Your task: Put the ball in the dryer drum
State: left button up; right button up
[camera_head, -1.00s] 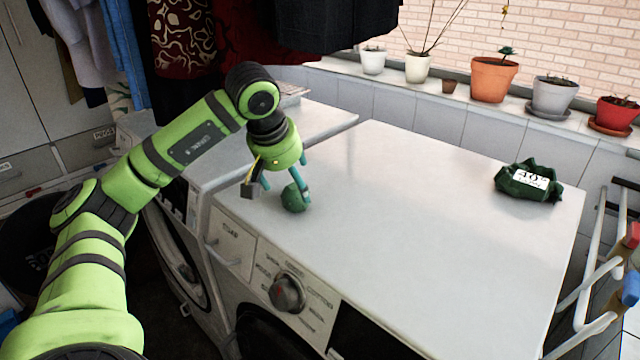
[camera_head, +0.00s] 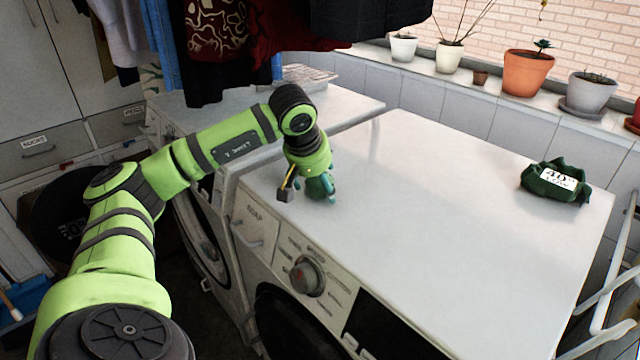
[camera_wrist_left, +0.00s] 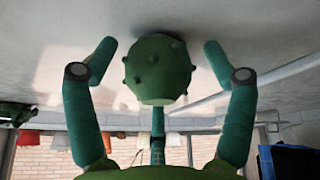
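The ball (camera_wrist_left: 158,68) is green and knobbly and rests on the white machine top. In the head view the ball (camera_head: 318,188) is mostly hidden by my left gripper (camera_head: 320,193), which is low over it near the top's front left corner. In the left wrist view the fingers of my left gripper (camera_wrist_left: 159,55) stand open on either side of the ball, with gaps, and a third finger is behind it. Two front-loading machines stand side by side. The near one has a dark round door (camera_head: 285,325), the far one a round door (camera_head: 200,228). No drum interior shows. My right gripper is out of view.
A dark green bundle with a white label (camera_head: 556,182) lies at the right of the machine top (camera_head: 430,220). Potted plants (camera_head: 527,72) line the ledge behind. Clothes hang above the far machine. A white rack (camera_head: 610,265) stands at right. The middle of the top is clear.

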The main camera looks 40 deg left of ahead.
pick_arm(q)
jog(key=c, duration=0.6)
jog(key=shift+c, duration=1.7)
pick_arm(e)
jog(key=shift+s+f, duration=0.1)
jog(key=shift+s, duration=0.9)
pick_arm(q)
jog(key=shift+r, duration=0.15)
